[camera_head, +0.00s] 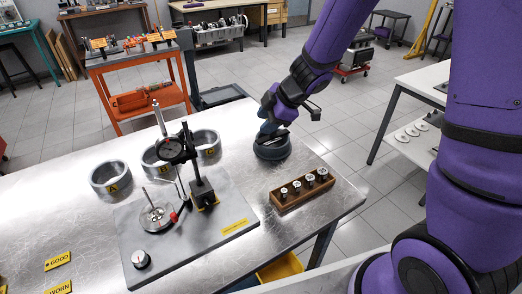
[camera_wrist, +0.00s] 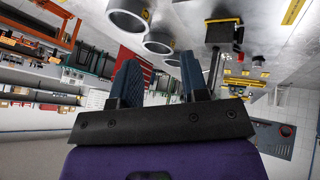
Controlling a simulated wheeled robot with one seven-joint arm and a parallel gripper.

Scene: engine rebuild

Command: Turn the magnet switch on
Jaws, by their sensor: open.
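The black magnetic base (camera_head: 203,193) of the dial gauge stand sits on a grey plate (camera_head: 222,238) on the steel table. Its post carries a black dial gauge (camera_head: 171,150). A yellow mark shows near the base's foot; I cannot make out the switch or its setting. The base also shows in the wrist view (camera_wrist: 224,33), right of the fingers.
Metal rings labelled A (camera_head: 111,180), B and C stand behind the plate. A wooden block (camera_head: 302,190) with several metal parts stands right of it. A white knob (camera_head: 140,259) and a thin-rod fixture (camera_head: 158,217) are on the plate.

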